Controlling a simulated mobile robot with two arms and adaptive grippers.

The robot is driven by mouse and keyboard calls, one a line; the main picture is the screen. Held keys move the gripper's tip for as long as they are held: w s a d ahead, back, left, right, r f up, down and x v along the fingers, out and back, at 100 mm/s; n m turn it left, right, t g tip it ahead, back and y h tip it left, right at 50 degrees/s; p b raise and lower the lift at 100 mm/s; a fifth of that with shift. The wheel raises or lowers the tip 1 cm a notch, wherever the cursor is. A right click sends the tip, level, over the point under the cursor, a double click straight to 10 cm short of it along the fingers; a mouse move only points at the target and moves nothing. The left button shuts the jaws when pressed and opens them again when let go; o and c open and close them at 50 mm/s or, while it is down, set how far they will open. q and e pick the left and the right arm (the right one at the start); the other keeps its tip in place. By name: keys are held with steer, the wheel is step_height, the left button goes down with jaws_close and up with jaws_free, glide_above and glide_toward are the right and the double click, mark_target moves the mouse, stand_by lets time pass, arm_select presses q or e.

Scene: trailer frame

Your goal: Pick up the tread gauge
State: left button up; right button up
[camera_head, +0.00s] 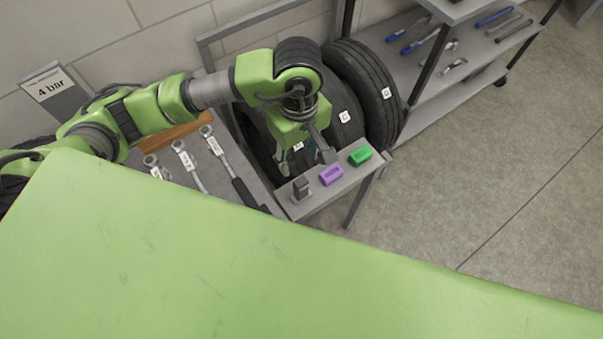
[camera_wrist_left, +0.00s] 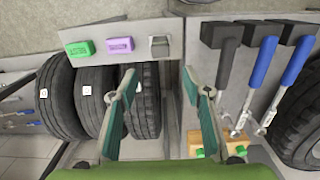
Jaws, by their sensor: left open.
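A small ledge (camera_head: 345,183) holds a grey upright piece (camera_head: 301,188), a purple block (camera_head: 331,174) and a green block (camera_head: 360,156) in a row. In the left wrist view they appear as a grey piece (camera_wrist_left: 159,47), a purple block (camera_wrist_left: 120,44) and a green block (camera_wrist_left: 80,48). I cannot tell for sure which is the tread gauge; the block lettering is too small to read. My left gripper (camera_head: 306,160) points down near the ledge, open and empty. In the wrist view its fingers (camera_wrist_left: 161,84) are spread, with the grey piece beyond the gap between them. My right gripper is not in view.
Black tyres (camera_head: 368,92) stand in a rack behind the ledge. Wrenches (camera_head: 222,160) lie on a grey surface left of the ledge. A large green surface (camera_head: 150,260) fills the foreground. A tool shelf (camera_head: 440,55) stands at upper right. The floor (camera_head: 490,150) at right is clear.

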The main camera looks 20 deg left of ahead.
mark_target(301, 181)
arm_select(q)
steer(key=f, duration=0.2)
steer(key=f+p, duration=0.1)
steer(key=f, duration=0.2)
steer(key=s+f, duration=0.1)
steer(key=f, duration=0.1)
steer(key=shift+d+f, duration=0.15)
steer(key=shift+f, duration=0.25)
steer(key=shift+w+f, duration=0.1)
steer(key=shift+f, duration=0.1)
steer(key=f+p, duration=0.2)
steer(key=f, duration=0.2)
steer(key=shift+d, duration=0.2)
steer(key=shift+f, duration=0.5)
jaws_close()
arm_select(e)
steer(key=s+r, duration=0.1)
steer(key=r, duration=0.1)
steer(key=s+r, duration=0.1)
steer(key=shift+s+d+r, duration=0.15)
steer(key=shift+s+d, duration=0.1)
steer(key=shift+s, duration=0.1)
arm_select(q)
steer(key=shift+w+r, duration=0.1)
